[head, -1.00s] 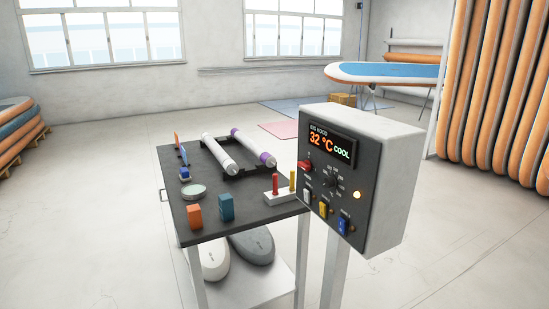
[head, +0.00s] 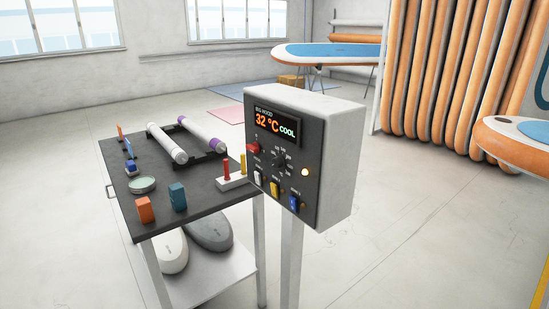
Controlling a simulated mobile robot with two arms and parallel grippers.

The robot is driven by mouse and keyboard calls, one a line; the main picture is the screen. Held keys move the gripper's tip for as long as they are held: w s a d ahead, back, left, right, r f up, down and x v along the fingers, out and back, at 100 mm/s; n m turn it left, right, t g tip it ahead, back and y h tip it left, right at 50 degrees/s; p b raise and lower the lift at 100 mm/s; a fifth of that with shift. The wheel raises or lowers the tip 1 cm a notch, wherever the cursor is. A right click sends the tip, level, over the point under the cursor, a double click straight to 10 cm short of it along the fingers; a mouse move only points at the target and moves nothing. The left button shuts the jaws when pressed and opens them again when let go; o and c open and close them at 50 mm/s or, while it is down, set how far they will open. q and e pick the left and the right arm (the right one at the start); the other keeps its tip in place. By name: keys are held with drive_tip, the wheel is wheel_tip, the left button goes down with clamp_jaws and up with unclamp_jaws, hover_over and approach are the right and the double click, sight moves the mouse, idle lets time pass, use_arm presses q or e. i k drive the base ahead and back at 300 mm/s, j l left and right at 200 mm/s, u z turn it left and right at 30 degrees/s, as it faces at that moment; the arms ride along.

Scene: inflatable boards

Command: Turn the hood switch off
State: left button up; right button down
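A white control box (head: 335,160) with a dark front panel stands on a post in the middle of the head view. Its display (head: 276,125) reads "BIG HOOD", "32 °C" and "COOL". A row of white (head: 258,180), yellow (head: 275,189) and blue (head: 294,202) switches runs along the bottom. Their small labels are too blurred to tell which is the hood switch. Neither of my grippers is in view.
A dark-topped cart (head: 205,201) stands just left of the box, with rollers, small blocks and a round dish on it. An orange and white board (head: 520,148) juts in at the right. Open floor (head: 420,240) lies right of the box.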

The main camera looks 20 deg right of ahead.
sight(255, 148)
drive_tip(key=i+j+u, duration=0.55)
drive_tip(key=u, duration=0.15)
drive_tip(key=i+j+u, duration=0.1)
drive_tip(key=i+u, duration=0.25)
drive_tip(key=i+j, duration=0.15)
drive_tip(key=i, duration=0.3)
drive_tip(key=i+j, duration=0.15)
drive_tip(key=i, duration=0.25)
